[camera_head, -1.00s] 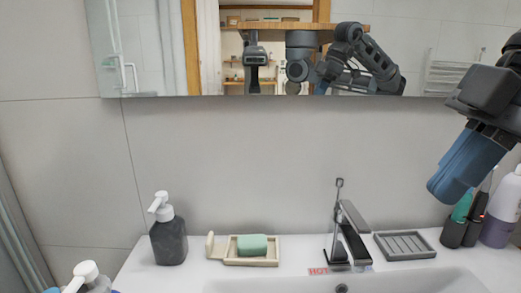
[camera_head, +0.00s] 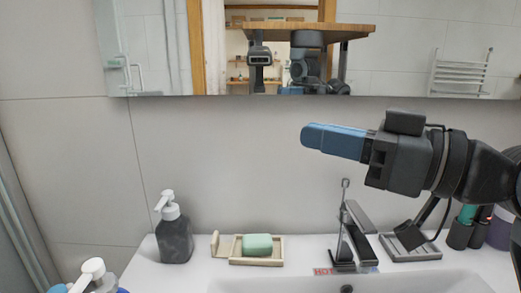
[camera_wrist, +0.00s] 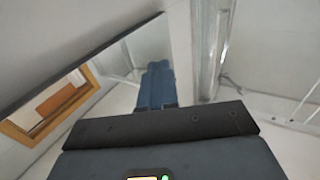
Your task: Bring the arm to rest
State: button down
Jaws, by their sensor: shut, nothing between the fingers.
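My gripper (camera_head: 306,136) is at the right of the head view, raised above the sink and faucet. Its blue fingers point left and are closed together with nothing between them. The dark wrist and arm reach in from the right edge. In the wrist view the blue fingers (camera_wrist: 155,84) show side by side, in front of the mirror's edge and the wall. The gripper touches nothing that I can see.
A faucet (camera_head: 362,232) stands behind the sink (camera_head: 420,283). A soap dish (camera_head: 237,258) with green soap (camera_head: 257,244), a dark pump bottle (camera_head: 174,240) and a grey slotted tray (camera_head: 425,252) sit on the counter. A mirror (camera_head: 400,60) hangs above. Bottles at the right are partly behind my arm.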

jog(key=s+d+f+m+t+h, duration=0.25)
jog(key=f+m+h, duration=0.2)
jog(key=f, duration=0.35)
jog(key=s+d+f+m+t+h, duration=0.2)
jog(key=s+f+m+t+h, duration=0.15)
jog(key=f+m, duration=0.35)
jog(key=s+d+f+m+t+h, duration=0.25)
jog(key=s+f+m+h, duration=0.2)
jog(key=f, duration=0.35)
jog(key=s+d+f+h, duration=0.1)
jog(key=s+f, duration=0.1)
jog(key=s, duration=0.1)
jog(key=s+f+g+h, duration=0.1)
jog(key=s+f, duration=0.1)
jog(key=s, duration=0.2)
jog(key=s+d+f+h, duration=0.1)
jog(key=s+f, duration=0.1)
jog(key=s, duration=0.2)
jog(key=shift+s+d+f+g, duration=0.15)
jog(key=shift+d+f+g, duration=0.15)
jog(key=shift+f+g, duration=0.05)
jog(key=s+d+n+g, duration=0.1)
jog(key=s+d+n, duration=0.3)
jog(key=s, duration=1)
jog(key=shift+s, duration=0.25)
jog(key=shift+f, duration=0.1)
